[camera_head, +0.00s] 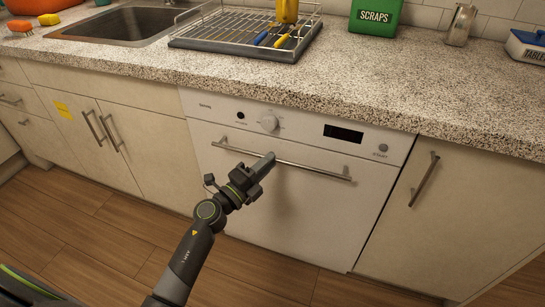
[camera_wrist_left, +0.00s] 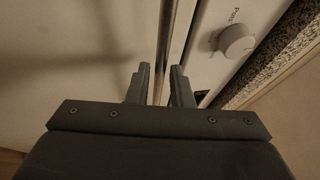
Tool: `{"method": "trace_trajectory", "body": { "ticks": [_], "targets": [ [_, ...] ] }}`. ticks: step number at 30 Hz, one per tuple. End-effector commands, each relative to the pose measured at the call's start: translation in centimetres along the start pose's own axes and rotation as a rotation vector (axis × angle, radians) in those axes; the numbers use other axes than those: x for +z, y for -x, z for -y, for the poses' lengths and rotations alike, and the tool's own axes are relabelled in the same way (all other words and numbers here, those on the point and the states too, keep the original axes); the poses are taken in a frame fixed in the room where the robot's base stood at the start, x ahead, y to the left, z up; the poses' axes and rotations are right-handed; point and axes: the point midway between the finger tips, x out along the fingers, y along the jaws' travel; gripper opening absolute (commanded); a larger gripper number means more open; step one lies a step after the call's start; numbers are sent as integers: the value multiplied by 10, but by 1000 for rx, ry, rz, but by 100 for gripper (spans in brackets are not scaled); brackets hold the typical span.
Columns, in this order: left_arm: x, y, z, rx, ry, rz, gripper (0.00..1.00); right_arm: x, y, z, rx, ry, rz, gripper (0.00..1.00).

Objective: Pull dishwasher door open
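The white dishwasher door (camera_head: 290,210) stands shut under the counter. Its long metal handle bar (camera_head: 318,172) runs across the upper part, below the control panel (camera_head: 300,124). My left gripper (camera_head: 262,166) is at the handle, left of the bar's middle. In the left wrist view, the handle bar (camera_wrist_left: 168,45) runs between the two fingers of my left gripper (camera_wrist_left: 160,82), which are apart with gaps showing beside the bar. Part of the bar is hidden behind the gripper in the head view. My right gripper is not in view.
A speckled counter (camera_head: 330,85) overhangs the dishwasher. It holds a dish rack (camera_head: 215,40), a sink (camera_head: 125,22) and a green scraps box (camera_head: 375,18). Cabinets with handles flank the dishwasher, one handle (camera_head: 424,180) at right. The wood floor (camera_head: 85,235) in front is clear.

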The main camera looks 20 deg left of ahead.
Motion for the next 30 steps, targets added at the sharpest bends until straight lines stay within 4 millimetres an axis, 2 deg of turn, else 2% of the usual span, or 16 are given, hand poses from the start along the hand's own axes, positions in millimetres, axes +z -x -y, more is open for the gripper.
{"method": "trace_trajectory", "body": {
  "ticks": [3,6,16,21,30],
  "targets": [
    [0,-14,0,-1,0,0,20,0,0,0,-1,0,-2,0],
    [0,-21,-1,0,0,1,20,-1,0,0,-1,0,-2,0],
    [0,-24,0,0,0,1,20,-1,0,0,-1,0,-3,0],
    [0,-23,0,1,0,1,0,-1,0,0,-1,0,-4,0],
    [0,-23,-1,1,0,1,0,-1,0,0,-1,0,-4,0]
  ]
}}
